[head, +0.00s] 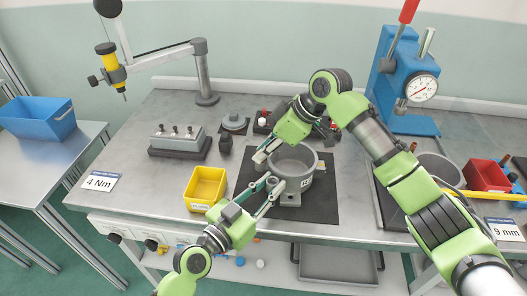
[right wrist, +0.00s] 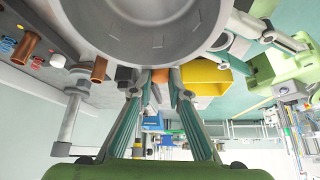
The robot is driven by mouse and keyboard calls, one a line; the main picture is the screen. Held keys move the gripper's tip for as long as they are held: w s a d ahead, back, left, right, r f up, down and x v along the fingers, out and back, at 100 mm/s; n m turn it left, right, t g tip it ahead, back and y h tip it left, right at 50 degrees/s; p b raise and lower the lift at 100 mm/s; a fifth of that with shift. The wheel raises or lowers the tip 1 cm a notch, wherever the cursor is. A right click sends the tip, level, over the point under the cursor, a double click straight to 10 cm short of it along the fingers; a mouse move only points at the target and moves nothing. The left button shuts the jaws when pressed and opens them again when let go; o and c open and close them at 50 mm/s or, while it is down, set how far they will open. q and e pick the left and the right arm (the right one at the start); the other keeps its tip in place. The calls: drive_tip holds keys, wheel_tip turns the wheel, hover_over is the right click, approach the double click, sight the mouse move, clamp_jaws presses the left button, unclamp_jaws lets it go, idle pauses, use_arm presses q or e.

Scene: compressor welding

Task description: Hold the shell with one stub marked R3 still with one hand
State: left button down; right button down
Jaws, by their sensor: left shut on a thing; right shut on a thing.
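The shell (head: 302,184) is a grey, open-topped round pot standing upright on a dark mat (head: 318,208). A small white tag is on its front; its writing is too small to read fully. It fills the top of the right wrist view (right wrist: 145,40). My left gripper (head: 272,187) is shut at the shell's front-left side. My right gripper (head: 265,153) is shut at its far-left side, with its fingers (right wrist: 157,80) reaching to the shell's wall. A copper-coloured piece shows between these fingers. The exact contact points are partly hidden.
A yellow bin (head: 206,188) stands left of the mat. A grey block with pins (head: 180,140) and a jointed stand (head: 205,85) are behind it. A blue press (head: 405,75) and red bin (head: 486,176) are at the right.

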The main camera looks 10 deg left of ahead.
drive_tip(key=shift+r, duration=2)
drive_tip(key=shift+r, duration=0.1)
use_arm(q)
drive_tip(key=c, duration=1.7)
unclamp_jaws()
use_arm(e)
wheel_tip(320, 180, up, 5)
drive_tip(key=shift+f, duration=0.1)
